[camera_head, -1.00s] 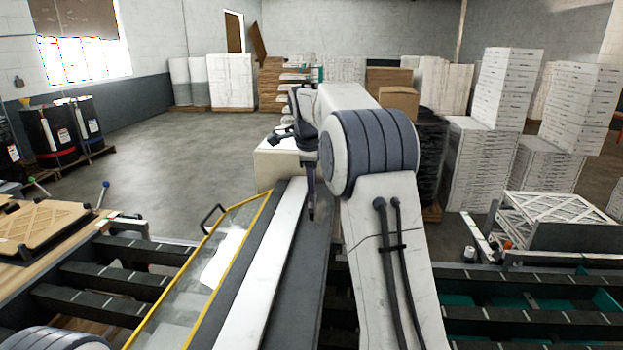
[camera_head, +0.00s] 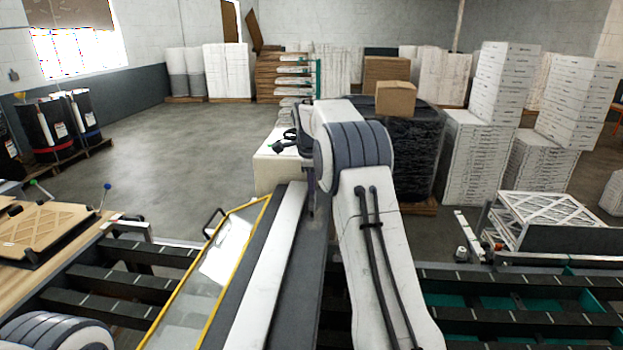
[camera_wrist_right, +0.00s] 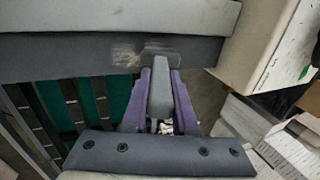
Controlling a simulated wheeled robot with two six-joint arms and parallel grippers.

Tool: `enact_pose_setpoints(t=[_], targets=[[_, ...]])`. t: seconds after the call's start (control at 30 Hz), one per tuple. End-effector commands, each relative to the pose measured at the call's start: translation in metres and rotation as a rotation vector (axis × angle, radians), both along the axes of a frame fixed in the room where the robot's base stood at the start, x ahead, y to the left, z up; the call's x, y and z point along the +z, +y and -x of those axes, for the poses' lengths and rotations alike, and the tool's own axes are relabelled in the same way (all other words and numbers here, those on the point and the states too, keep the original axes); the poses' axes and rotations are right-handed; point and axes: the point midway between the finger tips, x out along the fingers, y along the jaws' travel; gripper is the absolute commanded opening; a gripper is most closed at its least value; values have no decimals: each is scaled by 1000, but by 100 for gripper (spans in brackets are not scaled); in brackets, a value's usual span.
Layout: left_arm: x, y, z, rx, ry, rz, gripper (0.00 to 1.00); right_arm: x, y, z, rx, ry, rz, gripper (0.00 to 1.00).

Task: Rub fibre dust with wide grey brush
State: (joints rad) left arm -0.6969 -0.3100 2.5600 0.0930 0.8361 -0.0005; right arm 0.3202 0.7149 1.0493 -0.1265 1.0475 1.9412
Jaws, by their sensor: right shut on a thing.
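In the right wrist view my right gripper (camera_wrist_right: 160,84) has its two purple fingers shut on the grey handle of the wide grey brush (camera_wrist_right: 160,98). The brush's wide grey head lies against or just in front of a dark grey face; contact is hard to tell. A pale, streaky smear of fibre dust (camera_wrist_right: 126,53) shows on that face, beside the head on the left. In the head view my right arm reaches forward over a white and dark grey machine housing, and the brush cannot be made out there. My left gripper is out of view.
A yellow-edged clear panel (camera_head: 213,268) slopes left of the housing. Dark roller bars (camera_head: 500,285) run on the right. A tray of white-framed filters (camera_head: 548,215) stands right. A white box (camera_wrist_right: 262,45) is close on the right in the wrist view. Open floor (camera_head: 180,150) lies beyond.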

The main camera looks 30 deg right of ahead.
Motion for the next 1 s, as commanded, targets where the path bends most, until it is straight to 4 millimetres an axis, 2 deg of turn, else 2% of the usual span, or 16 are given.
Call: enact_pose_setpoints(t=[0.03, 0.1, 0.37, 0.57, 0.73, 1.0], targets=[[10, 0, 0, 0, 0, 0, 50, 3, -2, -2, 0, 3, -1, 0], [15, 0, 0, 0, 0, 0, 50, 2, -4, -5, 0, 3, -1, 0], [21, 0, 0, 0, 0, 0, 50, -1, -8, -11, 0, 1, -1, 0], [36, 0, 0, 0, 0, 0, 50, 1, -18, -24, -1, 4, -2, 0], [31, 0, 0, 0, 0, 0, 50, -3, -26, -34, -1, 1, -1, 0], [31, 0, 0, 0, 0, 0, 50, -3, -28, -36, 0, 4, -2, 0]])
